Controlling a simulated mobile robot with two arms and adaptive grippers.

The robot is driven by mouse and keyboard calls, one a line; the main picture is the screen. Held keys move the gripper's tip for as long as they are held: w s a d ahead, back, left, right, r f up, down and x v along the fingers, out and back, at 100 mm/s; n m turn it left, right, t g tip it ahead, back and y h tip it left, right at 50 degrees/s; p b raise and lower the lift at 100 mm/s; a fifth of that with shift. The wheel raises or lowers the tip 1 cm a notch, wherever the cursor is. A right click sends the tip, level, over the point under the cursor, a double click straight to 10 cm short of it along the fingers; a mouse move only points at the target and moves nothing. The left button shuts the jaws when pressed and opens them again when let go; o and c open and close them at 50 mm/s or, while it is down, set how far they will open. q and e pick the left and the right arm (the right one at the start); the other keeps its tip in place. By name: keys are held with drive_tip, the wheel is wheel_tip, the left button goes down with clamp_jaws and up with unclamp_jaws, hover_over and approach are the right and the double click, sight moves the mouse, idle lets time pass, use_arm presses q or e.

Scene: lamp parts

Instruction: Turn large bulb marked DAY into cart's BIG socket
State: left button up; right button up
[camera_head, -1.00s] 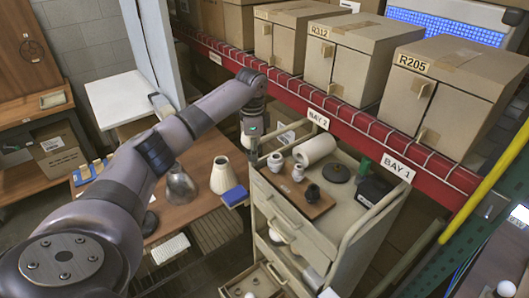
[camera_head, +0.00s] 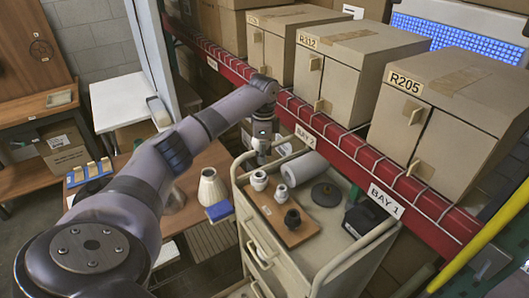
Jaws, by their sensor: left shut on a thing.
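My left gripper (camera_head: 262,156) points down over the back left corner of the beige cart (camera_head: 333,248). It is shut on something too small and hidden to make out. A wooden board (camera_head: 301,236) on the cart's top carries two white sockets, one (camera_head: 259,180) at the back and one (camera_head: 281,193) in the middle, and a larger black socket (camera_head: 292,218) at the front. The gripper is above and behind the back white socket, apart from the board. I cannot read any socket marking or a DAY mark. My right gripper is not in view.
A white cylinder (camera_head: 305,168), a dark disc (camera_head: 326,194) and a black box (camera_head: 365,220) stand on the cart beside the board. The red shelf beam (camera_head: 345,168) with cardboard boxes runs close behind. A cone shade (camera_head: 212,188) stands on the left table.

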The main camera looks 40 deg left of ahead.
use_arm(q)
drive_tip(key=shift+s+a+f, duration=0.2)
drive_tip(key=shift+s+f, duration=0.5)
drive_tip(key=shift+f, duration=0.25)
drive_tip(key=shift+w+d+f, duration=0.1)
drive_tip(key=shift+w+f, duration=0.15)
drive_tip(key=shift+f, duration=0.3)
drive_tip(key=shift+w+d+f, duration=0.1)
drive_tip(key=shift+w+f, duration=0.1)
drive_tip(key=shift+f, duration=0.35)
drive_tip(key=shift+s+a, duration=0.1)
drive_tip(key=shift+s, duration=0.05)
drive_tip(key=shift+s, duration=0.1)
drive_tip(key=shift+f, duration=0.1)
drive_tip(key=shift+f+b, duration=0.5)
drive_tip(key=shift+f, duration=0.5)
